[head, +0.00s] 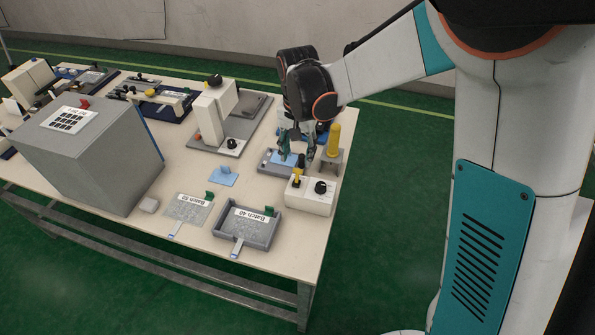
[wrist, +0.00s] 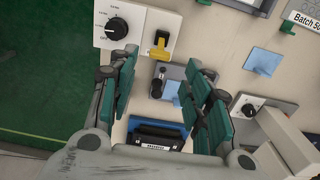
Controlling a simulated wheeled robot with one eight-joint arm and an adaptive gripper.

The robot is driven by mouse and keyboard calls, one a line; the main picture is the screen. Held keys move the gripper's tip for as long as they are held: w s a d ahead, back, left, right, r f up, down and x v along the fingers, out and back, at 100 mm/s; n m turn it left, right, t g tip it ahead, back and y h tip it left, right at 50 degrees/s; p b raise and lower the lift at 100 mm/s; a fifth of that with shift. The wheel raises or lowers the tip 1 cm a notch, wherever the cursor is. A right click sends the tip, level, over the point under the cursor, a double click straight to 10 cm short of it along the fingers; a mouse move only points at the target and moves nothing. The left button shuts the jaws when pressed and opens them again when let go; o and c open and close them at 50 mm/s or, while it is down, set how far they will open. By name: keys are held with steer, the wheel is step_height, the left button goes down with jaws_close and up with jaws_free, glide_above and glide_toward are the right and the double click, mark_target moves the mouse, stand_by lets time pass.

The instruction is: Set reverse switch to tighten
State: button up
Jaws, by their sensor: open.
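A white control box (head: 305,199) stands near the table's right edge. It carries a black dial (head: 320,187) and a yellow switch lever (head: 296,177). In the wrist view the dial (wrist: 117,29) is at the top left and the yellow lever (wrist: 158,46) is to its right. Which of these is the reverse switch is not readable, and the tighten marking cannot be made out. My gripper (head: 299,150) is behind the box, above a grey fixture. In the wrist view my gripper (wrist: 162,62) is open and empty, its green fingers apart below the yellow lever.
A yellow upright tool (head: 333,140) stands close to my gripper. The grey fixture (wrist: 183,73) holds a small black post. A black-and-blue labelled unit (wrist: 156,136) lies between my fingers' bases. Batch trays (head: 246,228) are at the front. A grey machine (head: 85,155) stands left.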

mark_target(298, 169)
step_height(298, 169, down, 8)
steer(key=shift+r+b, duration=0.15)
steer(key=shift+b, duration=0.85)
